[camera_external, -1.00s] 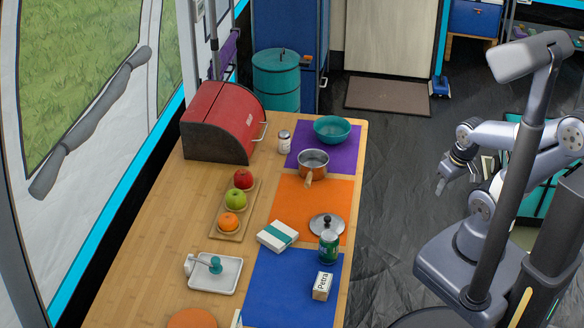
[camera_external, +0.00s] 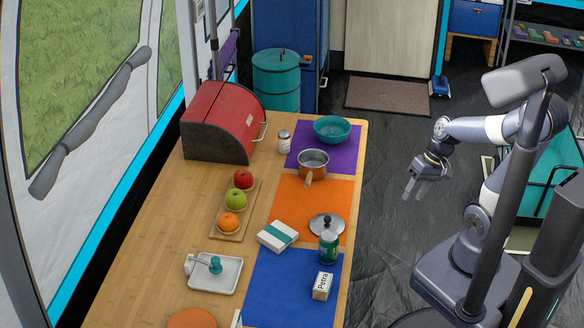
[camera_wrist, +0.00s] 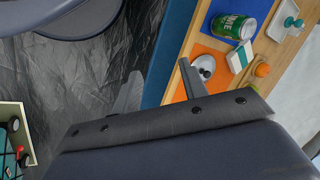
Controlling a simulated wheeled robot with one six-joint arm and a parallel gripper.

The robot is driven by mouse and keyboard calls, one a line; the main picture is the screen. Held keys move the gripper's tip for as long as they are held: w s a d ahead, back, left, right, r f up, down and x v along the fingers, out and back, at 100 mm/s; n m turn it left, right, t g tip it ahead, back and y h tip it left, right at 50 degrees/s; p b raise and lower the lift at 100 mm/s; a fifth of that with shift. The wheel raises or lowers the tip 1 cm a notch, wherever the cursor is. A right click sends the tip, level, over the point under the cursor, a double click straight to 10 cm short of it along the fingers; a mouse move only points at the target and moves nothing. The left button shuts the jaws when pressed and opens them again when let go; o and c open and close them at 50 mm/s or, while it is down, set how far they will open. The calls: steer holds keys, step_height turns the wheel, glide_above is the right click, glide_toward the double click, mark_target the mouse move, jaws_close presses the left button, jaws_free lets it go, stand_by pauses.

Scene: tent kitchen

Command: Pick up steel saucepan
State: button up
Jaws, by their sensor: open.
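The steel saucepan (camera_external: 313,160) stands on the wooden table, by the border of the purple mat (camera_external: 345,152) and the orange mat (camera_external: 330,191). It has a copper-coloured lower wall and a light handle pointing toward the front. My gripper (camera_external: 414,193) is open and empty, off the table's right side, over the floor and well apart from the saucepan. In the wrist view, the fingers of my gripper (camera_wrist: 158,82) are spread with nothing between them. The saucepan cannot be made out in the wrist view.
A teal bowl (camera_external: 332,129) and a white-lidded jar (camera_external: 284,142) stand near the saucepan. A lid (camera_external: 324,223) lies on the orange mat, with a green can (camera_external: 328,247) close by. A red bread box (camera_external: 222,120) is at the back left. Floor between me and the table is clear.

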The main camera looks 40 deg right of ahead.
steer(key=w+a+f+m+y+b, duration=0.1)
steer(key=w+a+f+y+b, duration=0.1)
steer(key=w, duration=0.3)
steer(key=w+a+f+m+y+b, duration=0.1)
steer(key=w+a+f+y+b, duration=0.1)
steer(key=w+b, duration=0.15)
steer(key=m+t+y+b, duration=0.5)
steer(key=t+b, duration=0.3)
glide_toward(309, 174)
steer(key=shift+s+d+f, duration=0.25)
steer(key=shift+d+f, duration=0.05)
steer(key=shift+f, duration=0.15)
steer(key=shift+w+a, duration=0.15)
steer(key=shift+w, duration=0.2)
steer(key=x, duration=1)
steer(key=shift+s+a, duration=0.15)
steer(key=shift+a, duration=0.1)
jaws_close()
